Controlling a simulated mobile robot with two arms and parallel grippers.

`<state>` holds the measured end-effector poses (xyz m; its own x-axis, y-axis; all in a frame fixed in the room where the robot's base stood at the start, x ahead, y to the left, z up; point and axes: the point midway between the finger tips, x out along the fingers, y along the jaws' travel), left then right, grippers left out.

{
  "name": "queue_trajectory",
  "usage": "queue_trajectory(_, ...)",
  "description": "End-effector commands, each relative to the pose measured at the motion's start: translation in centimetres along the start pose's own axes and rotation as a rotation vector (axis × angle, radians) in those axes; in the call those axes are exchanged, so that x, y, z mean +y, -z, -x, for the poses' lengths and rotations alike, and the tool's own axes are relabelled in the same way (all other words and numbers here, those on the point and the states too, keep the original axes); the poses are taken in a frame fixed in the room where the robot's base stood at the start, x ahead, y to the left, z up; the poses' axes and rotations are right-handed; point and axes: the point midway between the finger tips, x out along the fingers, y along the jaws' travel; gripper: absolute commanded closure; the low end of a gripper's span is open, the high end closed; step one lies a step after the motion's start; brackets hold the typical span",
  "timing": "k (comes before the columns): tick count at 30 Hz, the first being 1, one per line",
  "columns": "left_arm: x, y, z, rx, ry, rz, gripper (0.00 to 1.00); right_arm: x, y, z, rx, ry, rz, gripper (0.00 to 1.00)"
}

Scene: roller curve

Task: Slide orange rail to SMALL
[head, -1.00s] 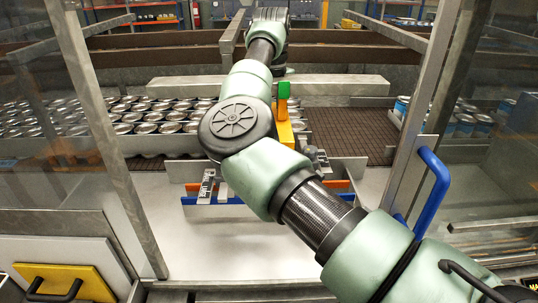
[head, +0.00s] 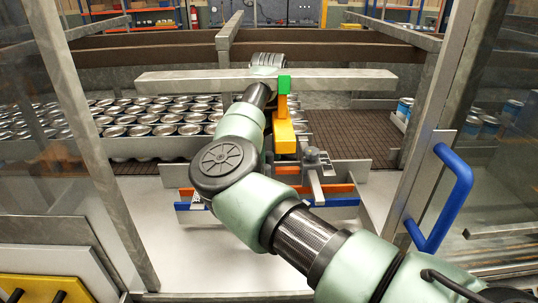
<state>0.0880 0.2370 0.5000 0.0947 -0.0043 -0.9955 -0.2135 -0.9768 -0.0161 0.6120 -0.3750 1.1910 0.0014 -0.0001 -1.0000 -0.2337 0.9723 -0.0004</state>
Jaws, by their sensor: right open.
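The orange rail (head: 334,189) lies across the pale surface in the middle, just behind a parallel blue rail (head: 335,203). My right arm crosses in front and hides the middle of both rails. A grey metal bracket with a knob (head: 313,156) stands over their right part. A yellow post with a green top (head: 284,84) rises behind the rails. My right arm reaches far back past the post, and its wrist end (head: 267,60) shows at the pale beam. The fingertips of my right gripper are hidden there. I cannot read any SMALL mark. My left gripper is not in view.
Many cans (head: 165,130) stand in rows at the left, and more cans (head: 480,125) at the right. A pale beam (head: 190,80) spans the back. A blue door handle (head: 445,195) and frame posts flank the opening. The brown conveyor (head: 345,132) right of the post is bare.

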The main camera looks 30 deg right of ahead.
Motion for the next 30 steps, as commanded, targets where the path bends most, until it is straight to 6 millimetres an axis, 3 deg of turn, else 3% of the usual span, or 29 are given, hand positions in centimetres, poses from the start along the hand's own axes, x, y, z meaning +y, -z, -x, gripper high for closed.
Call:
queue_trajectory(4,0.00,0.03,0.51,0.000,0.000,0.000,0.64,0.02,0.05,-1.07,0.001,-0.001,0.000,0.55)
queue_trajectory(12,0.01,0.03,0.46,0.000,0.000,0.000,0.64,-0.01,0.03,-1.34,0.000,0.000,0.000,0.55)
queue_trajectory(17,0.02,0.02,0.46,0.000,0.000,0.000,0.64,-0.01,0.03,-1.32,0.000,0.000,0.000,0.97)
queue_trajectory(18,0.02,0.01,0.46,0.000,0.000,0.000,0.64,0.00,0.02,-1.32,0.000,0.000,0.000,1.00)
queue_trajectory(30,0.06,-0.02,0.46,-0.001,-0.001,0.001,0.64,0.01,0.01,-1.32,-0.001,-0.001,0.000,1.00)
